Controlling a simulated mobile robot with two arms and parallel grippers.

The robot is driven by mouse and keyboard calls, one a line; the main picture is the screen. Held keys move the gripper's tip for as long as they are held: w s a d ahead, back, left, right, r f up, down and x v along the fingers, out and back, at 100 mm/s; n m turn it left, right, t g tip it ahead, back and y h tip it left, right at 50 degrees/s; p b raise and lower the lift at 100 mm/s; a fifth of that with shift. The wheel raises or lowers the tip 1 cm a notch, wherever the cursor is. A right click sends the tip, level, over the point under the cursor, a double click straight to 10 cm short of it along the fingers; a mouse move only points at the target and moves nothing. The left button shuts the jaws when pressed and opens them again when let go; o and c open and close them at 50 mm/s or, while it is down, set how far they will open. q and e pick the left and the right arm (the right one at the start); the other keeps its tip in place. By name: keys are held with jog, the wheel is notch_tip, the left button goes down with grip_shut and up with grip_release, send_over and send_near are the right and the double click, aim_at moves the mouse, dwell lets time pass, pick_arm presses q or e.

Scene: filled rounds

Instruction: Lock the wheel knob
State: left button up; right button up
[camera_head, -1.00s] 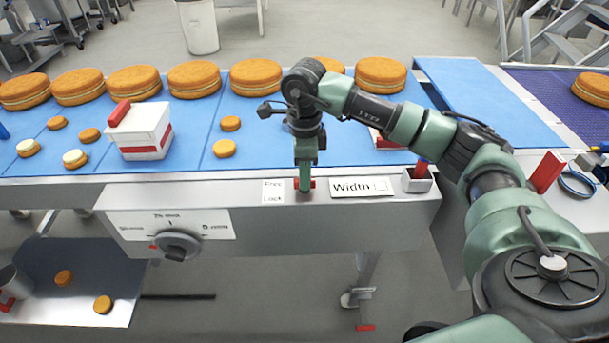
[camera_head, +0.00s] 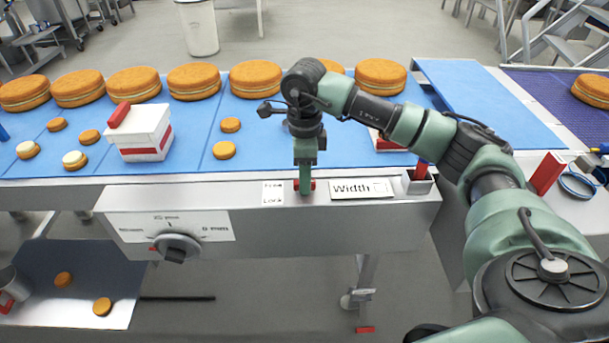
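My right gripper (camera_head: 304,186) points straight down at the top of the metal housing. Its fingers are at a small red part (camera_head: 312,185), which shows just beside them between two labels. The fingers hide most of this red part, so I cannot tell whether they are closed on it. The label (camera_head: 272,193) left of the fingers reads "Free" and "Lock". The label (camera_head: 361,188) to the right reads "Width". A round grey knob (camera_head: 176,247) with a marked dial plate sits on the housing's front, lower left. My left gripper is not in view.
A blue conveyor (camera_head: 190,120) behind the housing carries several large filled rounds and small ones. A white and red box (camera_head: 143,132) stands on it. A tray (camera_head: 40,310) sits lower left.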

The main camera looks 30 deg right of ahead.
notch_tip(320, 180, up, 8)
jog(key=shift+f+b, duration=0.2)
jog(key=shift+b, duration=0.25)
dwell(0.3)
